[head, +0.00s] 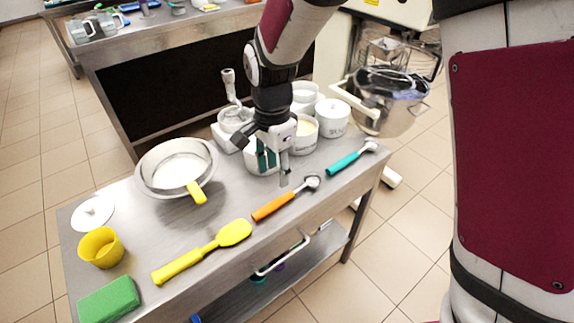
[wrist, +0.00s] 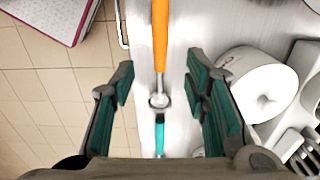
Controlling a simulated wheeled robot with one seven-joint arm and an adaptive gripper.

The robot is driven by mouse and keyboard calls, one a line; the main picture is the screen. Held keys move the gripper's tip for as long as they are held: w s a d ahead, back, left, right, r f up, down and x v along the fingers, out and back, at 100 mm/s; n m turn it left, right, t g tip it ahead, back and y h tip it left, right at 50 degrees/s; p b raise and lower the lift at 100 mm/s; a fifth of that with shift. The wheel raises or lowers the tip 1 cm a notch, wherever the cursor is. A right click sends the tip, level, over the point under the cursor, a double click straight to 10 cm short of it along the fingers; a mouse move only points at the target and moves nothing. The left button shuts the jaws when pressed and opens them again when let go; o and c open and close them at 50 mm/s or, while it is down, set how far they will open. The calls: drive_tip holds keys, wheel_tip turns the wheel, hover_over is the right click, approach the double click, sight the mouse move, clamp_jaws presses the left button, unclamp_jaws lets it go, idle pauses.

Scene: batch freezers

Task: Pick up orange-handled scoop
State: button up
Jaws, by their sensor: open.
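The orange-handled scoop (head: 275,206) lies on the steel table, its round metal head pointing right toward the teal-handled scoop (head: 345,163). My gripper (head: 275,171) is open and empty, just behind the orange scoop in the head view. The scoop's metal head lies between and below the fingertips. The fingers appear apart from the scoop; their exact height above it is unclear.
A yellow spatula (head: 202,252) lies left of the orange scoop. A metal bowl (head: 150,181) with a yellow-handled tool stands behind. White tubs (head: 333,117) stand close behind my gripper. A yellow cup (head: 101,247) and green sponge (head: 110,300) are at the left end.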

sight(277, 201)
wheel_tip(277, 201, down, 11)
drive_tip(key=shift+f+b, duration=0.1)
drive_tip(key=shift+b, duration=0.4)
clamp_jaws()
